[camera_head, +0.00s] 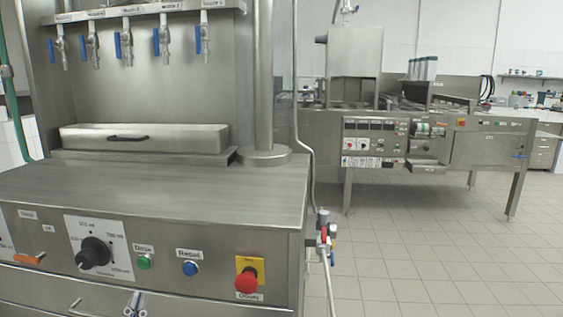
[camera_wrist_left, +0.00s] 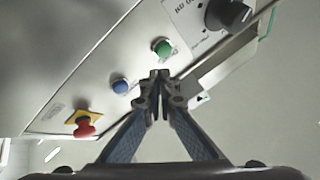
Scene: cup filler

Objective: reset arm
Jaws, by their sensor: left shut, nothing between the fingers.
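My left gripper (camera_head: 135,303) shows at the bottom edge of the head view, in front of the lower part of the filler's front panel. In the left wrist view my left gripper (camera_wrist_left: 160,78) is shut with its fingertips together and nothing between them. The panel carries a black dial (camera_head: 93,253), a green button (camera_head: 145,262), a blue Reset button (camera_head: 190,268) and a red stop button (camera_head: 246,279) on a yellow plate. The wrist view shows the blue button (camera_wrist_left: 120,86) and green button (camera_wrist_left: 161,46) near the fingertips; contact cannot be told. My right gripper is out of view.
The filler's steel top (camera_head: 160,190) is bare at the front, with a handled steel cover (camera_head: 145,138) behind. Several blue-handled nozzles (camera_head: 122,45) hang above. A valve with pipe (camera_head: 325,240) stands at the right corner. Open tiled floor (camera_head: 430,260) lies right, before another machine (camera_head: 390,140).

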